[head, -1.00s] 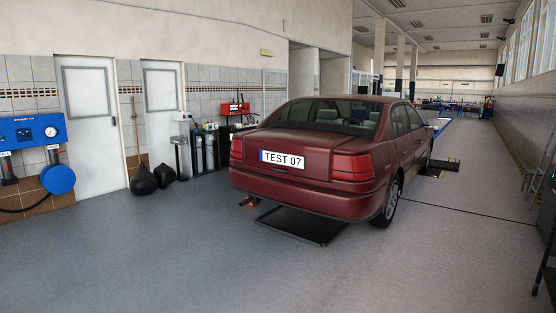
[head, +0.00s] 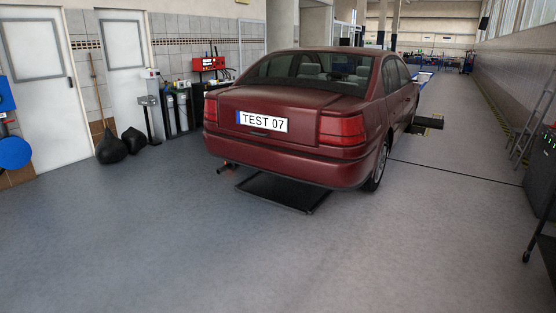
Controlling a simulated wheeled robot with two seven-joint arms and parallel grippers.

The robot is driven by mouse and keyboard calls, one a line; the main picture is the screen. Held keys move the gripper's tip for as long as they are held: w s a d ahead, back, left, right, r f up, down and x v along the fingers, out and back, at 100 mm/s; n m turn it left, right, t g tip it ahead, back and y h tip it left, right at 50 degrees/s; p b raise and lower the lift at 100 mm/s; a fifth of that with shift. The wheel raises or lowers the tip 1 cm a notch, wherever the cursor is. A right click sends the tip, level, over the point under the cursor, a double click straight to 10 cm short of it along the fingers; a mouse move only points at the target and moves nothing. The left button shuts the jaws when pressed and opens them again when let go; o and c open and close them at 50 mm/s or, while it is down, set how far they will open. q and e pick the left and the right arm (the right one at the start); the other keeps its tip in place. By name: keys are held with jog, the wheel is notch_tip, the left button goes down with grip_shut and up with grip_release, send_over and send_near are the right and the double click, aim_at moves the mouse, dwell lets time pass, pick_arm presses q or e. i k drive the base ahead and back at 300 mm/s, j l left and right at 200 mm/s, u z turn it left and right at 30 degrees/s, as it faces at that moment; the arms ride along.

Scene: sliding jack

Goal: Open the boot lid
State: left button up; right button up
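The boot lid (head: 285,104) is the dark red rear panel of a red car (head: 345,172) seen from behind in the head view. The lid is shut and flush with the body. A white number plate (head: 262,121) reading TEST 07 sits on it, with a dark handle-like strip (head: 260,133) just below. The car stands ahead of me, slightly right of the picture's middle, with floor between us. Neither of my grippers shows in the view.
A flat black tray (head: 283,191) lies on the floor under the car's rear. Black bags (head: 111,148) and gas cylinders (head: 182,112) stand by the left wall. A dark cabinet (head: 541,172) stands at the right edge. The grey floor (head: 180,250) before the car is clear.

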aim_at(287, 114)
jog(key=i+u, duration=0.3)
jog(key=i, duration=2.45)
